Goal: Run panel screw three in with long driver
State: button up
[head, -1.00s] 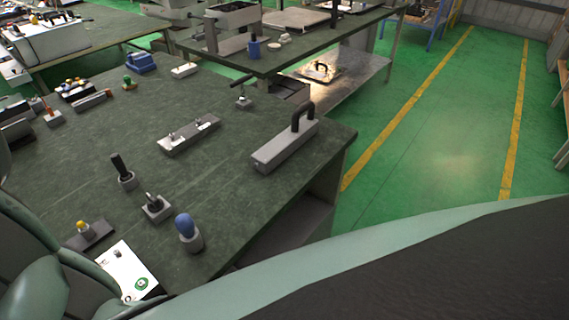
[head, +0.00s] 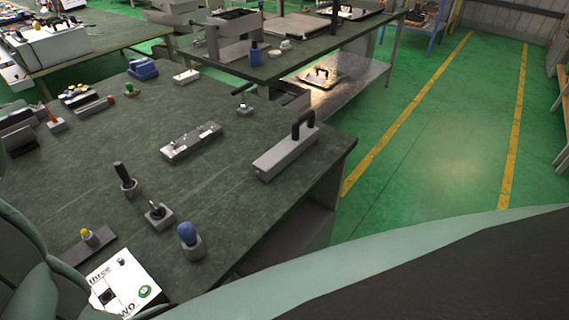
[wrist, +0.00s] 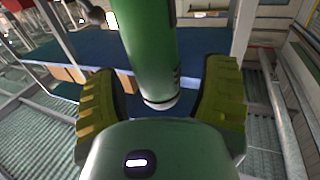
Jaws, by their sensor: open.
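A white panel (head: 122,279) lies at the near left corner of the green bench, printed "three" and with part of a second label; my arm and the frame edge hide some of it. A small dark spot near "three" may be a screw, too small to tell. Upright tools stand in grey holders nearby: a black-handled one (head: 121,173), a dark short one (head: 155,210) and a blue-knobbed one (head: 188,234). I cannot tell which is the long driver. My gripper (wrist: 160,100) shows in the wrist view, open, with its ribbed yellow-green fingers apart. A green cylinder, perhaps mine, shows between them.
A yellow-topped piece (head: 90,237) sits on a dark plate behind the panel. A grey block with a black handle (head: 287,153) stands near the bench's right edge. A long grey holder (head: 191,142) lies mid-bench. Bare bench lies between these things.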

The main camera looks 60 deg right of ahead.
jog(key=shift+w, duration=0.15)
grip_shut()
dwell(0.6)
